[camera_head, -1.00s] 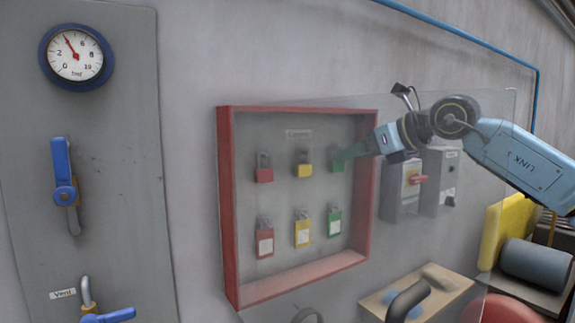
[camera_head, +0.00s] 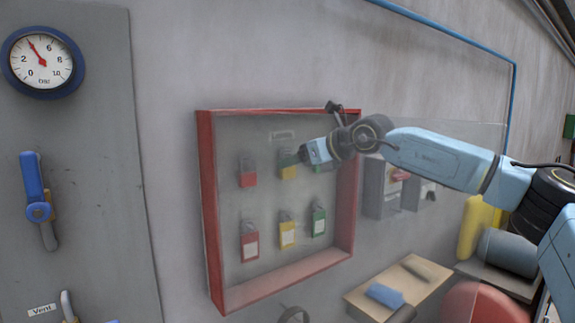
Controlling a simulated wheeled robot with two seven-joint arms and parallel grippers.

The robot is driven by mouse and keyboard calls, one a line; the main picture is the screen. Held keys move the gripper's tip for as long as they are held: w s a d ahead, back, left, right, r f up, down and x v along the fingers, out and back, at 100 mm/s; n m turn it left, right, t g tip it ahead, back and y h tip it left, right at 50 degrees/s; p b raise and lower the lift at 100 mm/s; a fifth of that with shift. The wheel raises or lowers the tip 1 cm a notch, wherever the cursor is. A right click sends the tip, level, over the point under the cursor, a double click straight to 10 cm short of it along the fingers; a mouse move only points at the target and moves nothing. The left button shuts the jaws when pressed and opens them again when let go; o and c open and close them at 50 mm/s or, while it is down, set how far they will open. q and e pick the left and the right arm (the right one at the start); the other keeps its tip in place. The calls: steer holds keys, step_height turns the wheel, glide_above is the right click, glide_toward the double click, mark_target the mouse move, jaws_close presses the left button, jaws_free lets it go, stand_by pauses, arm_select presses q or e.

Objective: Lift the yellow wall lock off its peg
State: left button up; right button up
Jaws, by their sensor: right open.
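A red-framed lock box (camera_head: 208,200) hangs on the wall with padlocks in two rows. The upper yellow lock (camera_head: 288,173) hangs in the middle of the top row, and its shackle is partly covered by my gripper. A second yellow lock (camera_head: 287,236) with a white label hangs below it. My right gripper (camera_head: 289,157) is open, pointing left, at the top of the upper yellow lock. I cannot tell whether it touches the lock. The peg is too small to make out. My left gripper is out of view.
Red locks (camera_head: 248,174) hang at the left of the box; a lower green lock (camera_head: 319,220) hangs at right. A clear panel (camera_head: 440,240) spans in front. Grey switch boxes (camera_head: 383,190) and a small table (camera_head: 362,297) stand right.

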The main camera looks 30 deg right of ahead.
steer(key=shift+x, duration=1.2)
steer(key=c, duration=1.1)
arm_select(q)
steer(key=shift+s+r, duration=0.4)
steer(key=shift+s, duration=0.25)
arm_select(e)
steer(key=shift+r, duration=0.1)
